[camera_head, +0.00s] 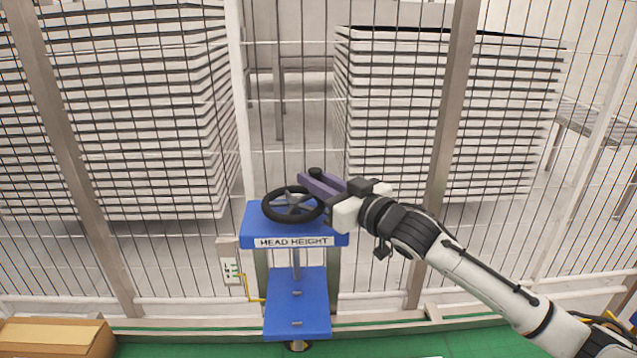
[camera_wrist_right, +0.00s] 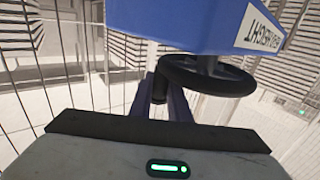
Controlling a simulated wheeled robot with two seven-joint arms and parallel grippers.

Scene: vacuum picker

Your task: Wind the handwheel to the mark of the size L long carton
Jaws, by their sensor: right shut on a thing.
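The black handwheel (camera_head: 271,212) lies flat on top of a blue stand labelled HEAD HEIGHT (camera_head: 294,242). Its black crank knob (camera_head: 316,172) stands up at the back right of the rim. My right gripper (camera_head: 313,181), with purple fingers, reaches in from the right and is shut on the knob. In the right wrist view the handwheel (camera_wrist_right: 207,77) shows beside the fingers, and the dark knob (camera_wrist_right: 160,90) is between them. A small white plate with green marks (camera_head: 231,270) is left of the stand; its markings are too small to read. My left gripper is out of view.
A wire mesh fence with metal posts (camera_head: 440,150) stands right behind the wheel. Tall stacks of sheets (camera_head: 440,110) are beyond it. A brown carton (camera_head: 50,338) is at the lower left. A yellow bent rod (camera_head: 254,299) sits beside the blue column.

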